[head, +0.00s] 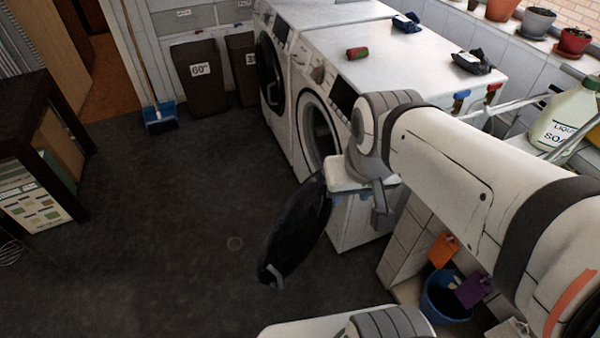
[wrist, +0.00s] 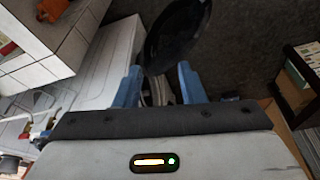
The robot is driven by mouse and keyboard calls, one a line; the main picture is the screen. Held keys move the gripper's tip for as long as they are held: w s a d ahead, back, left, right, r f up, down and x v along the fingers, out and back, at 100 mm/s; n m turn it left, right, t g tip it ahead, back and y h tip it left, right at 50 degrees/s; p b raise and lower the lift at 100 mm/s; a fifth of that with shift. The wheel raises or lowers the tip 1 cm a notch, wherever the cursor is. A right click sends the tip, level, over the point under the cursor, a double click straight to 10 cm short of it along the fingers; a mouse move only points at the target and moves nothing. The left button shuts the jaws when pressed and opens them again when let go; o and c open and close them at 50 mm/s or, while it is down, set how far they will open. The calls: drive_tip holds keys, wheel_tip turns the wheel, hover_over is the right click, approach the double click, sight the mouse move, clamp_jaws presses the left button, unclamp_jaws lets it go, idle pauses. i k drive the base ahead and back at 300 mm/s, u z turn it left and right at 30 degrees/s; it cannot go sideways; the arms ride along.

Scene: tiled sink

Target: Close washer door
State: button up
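The near white washer (head: 350,222) stands with its round dark door (head: 298,228) swung wide open. The door hangs out over the floor, and the drum opening (head: 318,130) shows behind it. My gripper (head: 350,198) is just right of the door in the head view, partly hidden by my arm. In the wrist view its blue fingers (wrist: 158,85) are apart with nothing held between them. The door (wrist: 178,32) lies beyond the fingertips there. I cannot tell whether a finger touches it.
A second washer (head: 268,75) with a dark door stands further back. A red can (head: 357,53) and dark packets lie on top. Dark bins (head: 200,80), a blue dustpan (head: 160,118) and a shelf (head: 40,150) edge the floor. The dark floor (head: 170,220) left of the door is clear.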

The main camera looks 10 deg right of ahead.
sight(298, 227)
drive_tip(key=i, duration=0.3)
drive_tip(key=z, duration=1.5)
drive_tip(key=k, duration=0.75)
drive_tip(key=u, duration=1.35)
